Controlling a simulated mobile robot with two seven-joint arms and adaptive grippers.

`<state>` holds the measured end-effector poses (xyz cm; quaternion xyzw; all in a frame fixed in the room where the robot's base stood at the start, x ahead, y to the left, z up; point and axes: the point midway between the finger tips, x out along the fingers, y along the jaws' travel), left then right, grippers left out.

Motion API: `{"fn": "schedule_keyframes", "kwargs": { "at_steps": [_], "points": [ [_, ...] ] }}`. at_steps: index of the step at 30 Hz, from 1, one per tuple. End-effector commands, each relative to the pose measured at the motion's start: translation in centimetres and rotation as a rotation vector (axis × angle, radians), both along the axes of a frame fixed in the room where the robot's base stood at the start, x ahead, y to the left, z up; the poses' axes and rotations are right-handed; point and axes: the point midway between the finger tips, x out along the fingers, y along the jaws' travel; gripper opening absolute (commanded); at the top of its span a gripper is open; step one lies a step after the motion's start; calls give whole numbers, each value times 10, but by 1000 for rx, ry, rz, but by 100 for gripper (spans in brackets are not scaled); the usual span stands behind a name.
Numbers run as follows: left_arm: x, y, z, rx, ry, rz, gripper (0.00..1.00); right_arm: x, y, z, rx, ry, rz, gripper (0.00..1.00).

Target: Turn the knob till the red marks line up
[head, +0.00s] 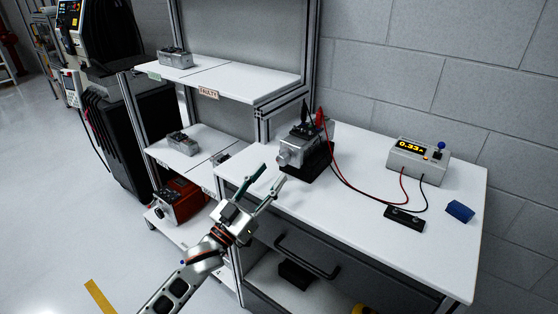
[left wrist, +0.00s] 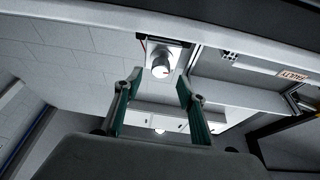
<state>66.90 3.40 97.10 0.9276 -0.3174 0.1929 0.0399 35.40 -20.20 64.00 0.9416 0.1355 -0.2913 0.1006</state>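The servo encoder (head: 307,146) is a silver box on a black stand on the white worktop. Its round silver knob (head: 283,158) faces left, toward my gripper. My left gripper (head: 267,180) is open and empty, short of the knob and apart from it. In the left wrist view the knob (left wrist: 161,68) shows beyond and between the open green-padded fingers (left wrist: 158,90). Red marks are too small to make out in either view. My right gripper is not in view.
A meter (head: 418,158) reading about 0.33 stands at the back right, wired by red and black leads to the encoder. A black block (head: 404,219) and a blue block (head: 460,211) lie on the worktop (head: 350,215). A shelf unit with a FAULTY label (head: 208,93) stands left.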

Motion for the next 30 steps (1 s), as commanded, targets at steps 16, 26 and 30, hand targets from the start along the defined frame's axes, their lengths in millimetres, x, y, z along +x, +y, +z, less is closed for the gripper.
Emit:
{"fn": "schedule_keyframes", "kwargs": {
  "at_steps": [16,26,30],
  "points": [
    [39,-31,21,0,0,1,40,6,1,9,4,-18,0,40],
    [39,-30,20,0,0,1,1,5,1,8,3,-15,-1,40],
    [39,-30,20,0,0,1,2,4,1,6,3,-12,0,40]
  ]
}}
